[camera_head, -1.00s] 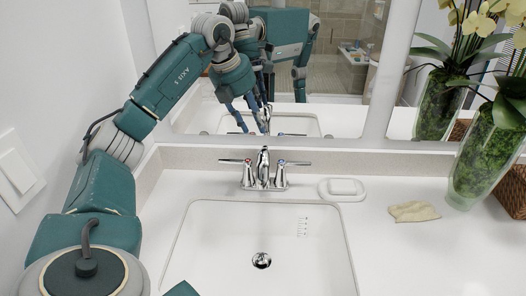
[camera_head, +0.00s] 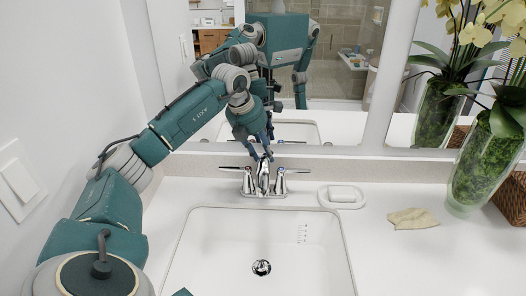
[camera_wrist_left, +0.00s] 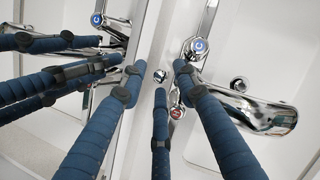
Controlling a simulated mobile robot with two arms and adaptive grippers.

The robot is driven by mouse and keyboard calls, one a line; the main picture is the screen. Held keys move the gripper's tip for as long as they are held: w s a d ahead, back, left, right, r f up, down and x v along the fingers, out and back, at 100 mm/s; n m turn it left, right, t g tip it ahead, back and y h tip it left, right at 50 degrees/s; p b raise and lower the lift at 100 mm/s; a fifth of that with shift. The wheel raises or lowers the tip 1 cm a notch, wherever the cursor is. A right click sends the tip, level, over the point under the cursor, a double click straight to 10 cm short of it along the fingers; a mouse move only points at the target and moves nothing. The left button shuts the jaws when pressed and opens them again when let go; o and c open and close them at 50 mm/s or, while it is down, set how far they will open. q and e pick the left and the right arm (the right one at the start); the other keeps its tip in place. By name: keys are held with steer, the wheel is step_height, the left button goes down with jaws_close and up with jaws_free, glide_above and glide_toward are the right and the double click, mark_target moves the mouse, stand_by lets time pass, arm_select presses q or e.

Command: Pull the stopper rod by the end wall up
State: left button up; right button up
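The chrome faucet (camera_head: 263,180) stands behind the sink basin, with a lever handle on each side. A small round chrome knob (camera_wrist_left: 160,75), which looks like the top of the stopper rod, shows in the left wrist view behind the spout, near the backsplash. In the head view I cannot make the rod out behind the faucet and fingers. My left gripper (camera_head: 262,152) points down behind and above the faucet. Its blue fingers are spread around the knob in the wrist view (camera_wrist_left: 160,80), with gaps visible; contact cannot be told. My right gripper is not directly in view.
The mirror (camera_head: 345,80) and low backsplash (camera_head: 350,165) stand close behind the faucet. A soap dish (camera_head: 341,196), a folded cloth (camera_head: 413,218) and a glass vase (camera_head: 481,175) with orchids are to the right. The basin (camera_head: 225,235) is empty. A wall borders the left side.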

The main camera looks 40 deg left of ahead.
arm_select(q)
jaws_close()
step_height(320, 180, up, 3)
steer(key=p, duration=0.2)
steer(key=shift+r+p, duration=0.15)
steer(key=shift+p, duration=0.25)
steer(key=shift+w+a, duration=0.1)
steer(key=shift+o, duration=1.3)
jaws_free()
steer(key=v, duration=1.2)
